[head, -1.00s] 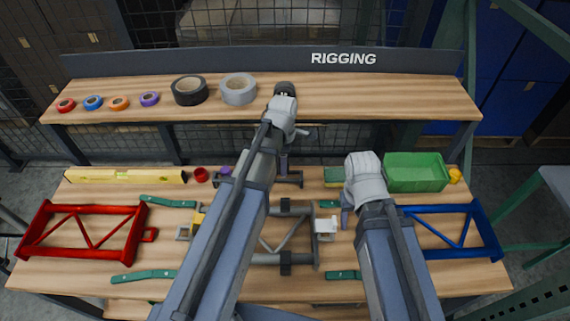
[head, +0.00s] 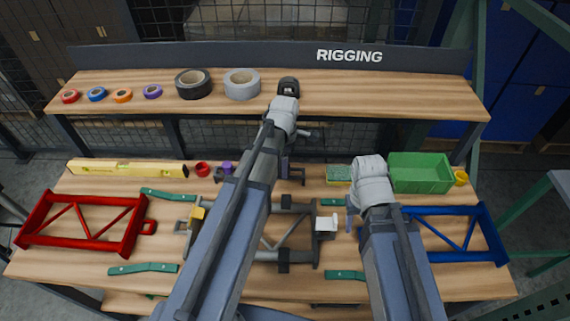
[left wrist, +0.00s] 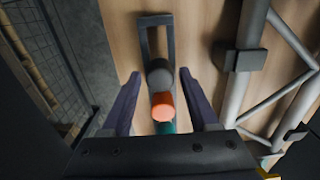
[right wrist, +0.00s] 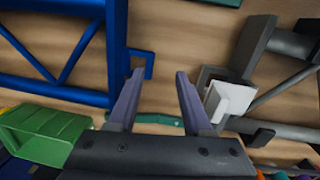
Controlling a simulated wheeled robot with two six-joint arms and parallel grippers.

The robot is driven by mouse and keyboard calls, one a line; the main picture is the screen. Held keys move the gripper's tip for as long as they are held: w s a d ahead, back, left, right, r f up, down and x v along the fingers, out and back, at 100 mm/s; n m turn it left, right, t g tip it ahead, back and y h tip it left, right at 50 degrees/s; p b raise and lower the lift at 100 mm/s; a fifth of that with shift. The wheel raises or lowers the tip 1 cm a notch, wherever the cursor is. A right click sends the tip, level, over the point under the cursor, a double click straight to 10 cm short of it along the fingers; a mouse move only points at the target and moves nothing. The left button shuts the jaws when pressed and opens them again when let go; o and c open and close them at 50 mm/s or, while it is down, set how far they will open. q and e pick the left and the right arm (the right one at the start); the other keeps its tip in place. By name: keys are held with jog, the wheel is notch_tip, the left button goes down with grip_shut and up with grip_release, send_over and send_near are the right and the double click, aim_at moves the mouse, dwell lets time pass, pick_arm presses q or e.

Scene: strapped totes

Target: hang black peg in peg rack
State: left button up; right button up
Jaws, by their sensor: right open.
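In the left wrist view a black peg (left wrist: 159,73), seen end-on, lies between the fingertips of my left gripper (left wrist: 159,76), with a gap on each side. The gripper is open. An orange peg (left wrist: 162,105) and a partly covered teal piece (left wrist: 165,127) line up beside the black one. A dark rack-like frame (left wrist: 168,36) extends from the black peg; whether the peg is seated in it I cannot tell. In the head view my left arm hides most of this row. My right gripper (right wrist: 160,75) is open and empty above the bench.
A grey steel frame (left wrist: 240,65) lies near the left gripper. A blue frame (right wrist: 115,50), a white-topped clamp (right wrist: 232,100) and a green bin (head: 418,174) surround the right one. A red frame (head: 82,222) lies at left. The raised shelf (head: 380,98) stands behind.

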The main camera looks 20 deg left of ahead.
pick_arm(q)
jog(key=shift+o, duration=0.9)
pick_arm(e)
jog(key=shift+r, duration=0.1)
pick_arm(q)
notch_tip(320, 180, up, 8)
jog(key=p, duration=0.8)
jog(key=shift+f, duration=0.1)
pick_arm(e)
notch_tip(320, 180, up, 8)
jog(key=shift+f, duration=0.2)
pick_arm(q)
jog(key=shift+s+d+m, duration=0.2)
jog(key=shift+d+m, duration=0.05)
jog(key=shift+m, duration=0.15)
jog(key=s+d+m+y, duration=0.1)
jog(key=s+d+m, duration=1.1)
jog(key=m, duration=1.2)
jog(key=shift+s+d, duration=0.35)
jog(key=shift+s, duration=0.65)
